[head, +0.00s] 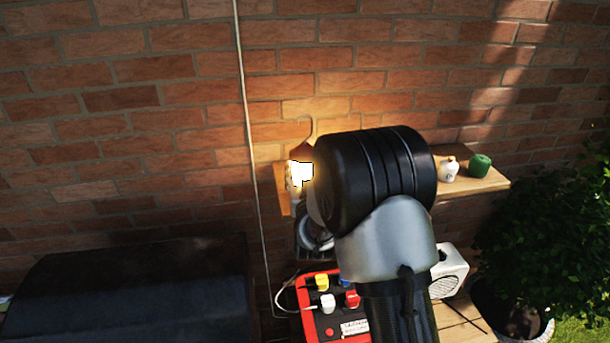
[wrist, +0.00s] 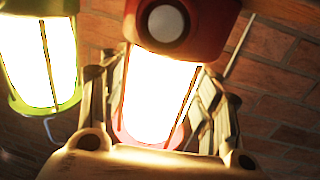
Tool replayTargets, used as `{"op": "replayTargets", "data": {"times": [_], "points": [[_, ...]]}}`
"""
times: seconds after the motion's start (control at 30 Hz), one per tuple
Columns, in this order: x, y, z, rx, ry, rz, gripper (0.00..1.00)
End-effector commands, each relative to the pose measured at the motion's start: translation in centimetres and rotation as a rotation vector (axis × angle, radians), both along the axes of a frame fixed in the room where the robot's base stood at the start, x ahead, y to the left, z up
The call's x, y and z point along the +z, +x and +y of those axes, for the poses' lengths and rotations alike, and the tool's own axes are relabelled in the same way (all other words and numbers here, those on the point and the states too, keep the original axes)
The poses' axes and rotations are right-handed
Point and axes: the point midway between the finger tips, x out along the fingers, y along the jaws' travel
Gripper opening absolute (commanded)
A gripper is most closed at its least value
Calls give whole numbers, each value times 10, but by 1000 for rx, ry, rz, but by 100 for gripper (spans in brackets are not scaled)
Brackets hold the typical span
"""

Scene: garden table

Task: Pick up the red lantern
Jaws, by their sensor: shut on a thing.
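The red lantern (wrist: 195,28) fills the upper middle of the wrist view, with a red body, a round grey disc and a brightly glowing caged globe. My gripper (wrist: 160,80) has one finger on each side of the glowing part and is shut on it. A second lantern (wrist: 42,65), yellow-green and also lit, hangs close at the left of the wrist view. In the head view a bright lantern glow (head: 300,173) shows just left of my arm. My arm hides the gripper there, and I cannot tell the two lanterns apart.
A wooden shelf (head: 486,184) on the brick wall holds a small white object (head: 449,169) and a green one (head: 480,166). Below are a red box (head: 318,322) with plugs and a white speaker-like box (head: 449,274). A dark covered shape (head: 130,295) stands left; a leafy plant (head: 540,235) stands right.

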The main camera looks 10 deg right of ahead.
Motion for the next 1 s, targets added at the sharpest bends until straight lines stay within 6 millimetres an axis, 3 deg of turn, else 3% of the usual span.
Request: {"op": "replayTargets", "data": {"times": [0.37, 0.67, 0.87, 1.0], "points": [[0, 0, 0, 0, 0, 0, 19], [4, 0, 0, 0, 0, -5, 19], [24, 1, 0, 0, 0, -8, 19], [58, 0, 0, -1, 2, -12, 19]]}}
